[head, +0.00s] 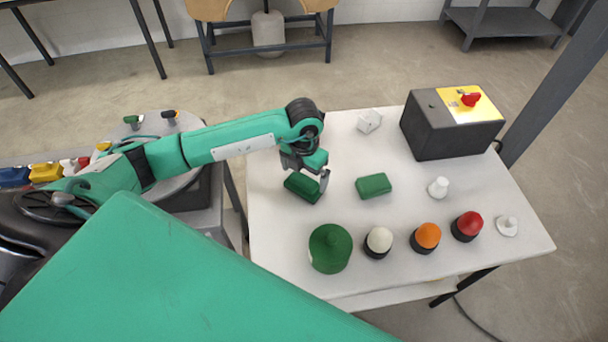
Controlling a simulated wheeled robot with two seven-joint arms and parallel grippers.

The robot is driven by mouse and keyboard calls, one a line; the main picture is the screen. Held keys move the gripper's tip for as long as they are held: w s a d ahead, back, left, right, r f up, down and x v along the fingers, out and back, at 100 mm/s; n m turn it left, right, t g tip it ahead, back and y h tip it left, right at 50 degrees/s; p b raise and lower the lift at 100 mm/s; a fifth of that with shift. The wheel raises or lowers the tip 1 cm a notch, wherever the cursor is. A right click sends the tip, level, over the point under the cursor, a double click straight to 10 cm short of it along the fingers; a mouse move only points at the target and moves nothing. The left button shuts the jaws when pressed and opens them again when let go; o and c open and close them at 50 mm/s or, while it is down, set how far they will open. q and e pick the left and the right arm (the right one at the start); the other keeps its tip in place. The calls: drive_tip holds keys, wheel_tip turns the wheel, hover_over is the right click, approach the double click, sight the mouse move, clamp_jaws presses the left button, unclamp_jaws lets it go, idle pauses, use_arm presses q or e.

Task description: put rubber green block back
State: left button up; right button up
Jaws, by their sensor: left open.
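Two green blocks are on the white table (285,265). The left green block (301,188) lies right at my left gripper (312,181), at or between its fingers; the wrist hides part of it. The right green block (373,186) lies apart from the gripper, a short way to its right. I cannot tell which of the two is rubber. My left gripper is open and points down; whether its fingers touch the block is unclear. My right gripper is out of view.
A dark box with a yellow top and red knob (452,122) stands at the back right. Along the front are a green round object (330,249) and white (379,241), orange (427,237) and red (467,225) domes. A white piece (369,121) lies at the back.

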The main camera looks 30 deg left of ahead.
sight(304, 179)
use_arm(q)
wheel_tip(304, 179, up, 7)
drive_tip(key=p, duration=0.3)
drive_tip(key=shift+r, duration=0.2)
drive_tip(key=shift+r+p, duration=0.4)
drive_tip(key=shift+r, duration=0.1)
